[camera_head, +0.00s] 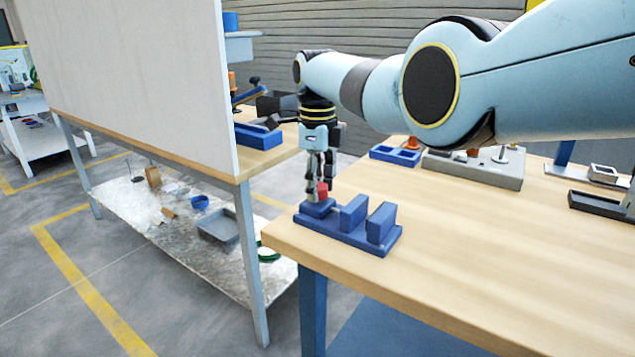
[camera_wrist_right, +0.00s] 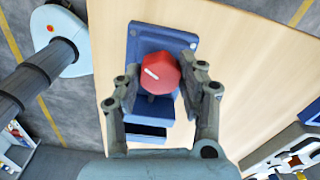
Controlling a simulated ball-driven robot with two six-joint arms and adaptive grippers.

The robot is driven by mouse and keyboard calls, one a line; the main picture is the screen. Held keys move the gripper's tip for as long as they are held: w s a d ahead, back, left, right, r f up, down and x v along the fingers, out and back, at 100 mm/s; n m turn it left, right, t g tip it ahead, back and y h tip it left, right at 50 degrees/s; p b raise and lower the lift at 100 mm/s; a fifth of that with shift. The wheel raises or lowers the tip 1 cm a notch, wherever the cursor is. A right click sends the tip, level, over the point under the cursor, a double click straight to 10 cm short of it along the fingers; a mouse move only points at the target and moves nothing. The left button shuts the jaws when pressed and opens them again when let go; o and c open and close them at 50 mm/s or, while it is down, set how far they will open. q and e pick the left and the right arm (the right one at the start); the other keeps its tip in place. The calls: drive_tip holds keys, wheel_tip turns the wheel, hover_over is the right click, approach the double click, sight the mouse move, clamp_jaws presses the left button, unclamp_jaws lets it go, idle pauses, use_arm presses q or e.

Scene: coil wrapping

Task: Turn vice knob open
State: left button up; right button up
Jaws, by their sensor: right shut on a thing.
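The blue vice (camera_head: 352,230) sits at the near left corner of the wooden table, with two upright jaw blocks. Its red knob (camera_head: 322,190) is at the vice's left end. In the right wrist view the red knob (camera_wrist_right: 160,73) shows a white mark pointing to the upper left, above the blue vice body (camera_wrist_right: 150,40). My right gripper (camera_head: 318,185) points down over the knob. Its two fingers (camera_wrist_right: 162,85) are on either side of the knob and shut on it. My left gripper is not in view.
The wooden table (camera_head: 480,270) is clear to the right of the vice. Behind stand a small blue tray (camera_head: 395,154) and a grey fixture block (camera_head: 475,168). A white panel (camera_head: 140,75) stands on another bench at the left, with a lower shelf holding loose items.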

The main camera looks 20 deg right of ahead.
drive_tip(key=n+p, duration=0.1)
drive_tip(key=n, duration=0.8)
drive_tip(key=shift+n+p, duration=0.3)
drive_tip(key=shift+n, duration=0.1)
drive_tip(key=n, duration=1)
drive_tip(key=shift+n, duration=0.4)
drive_tip(key=n, duration=1)
drive_tip(key=shift+n, duration=0.4)
drive_tip(key=n, duration=0.5)
drive_tip(key=shift+n, duration=0.3)
drive_tip(key=n, duration=0.5)
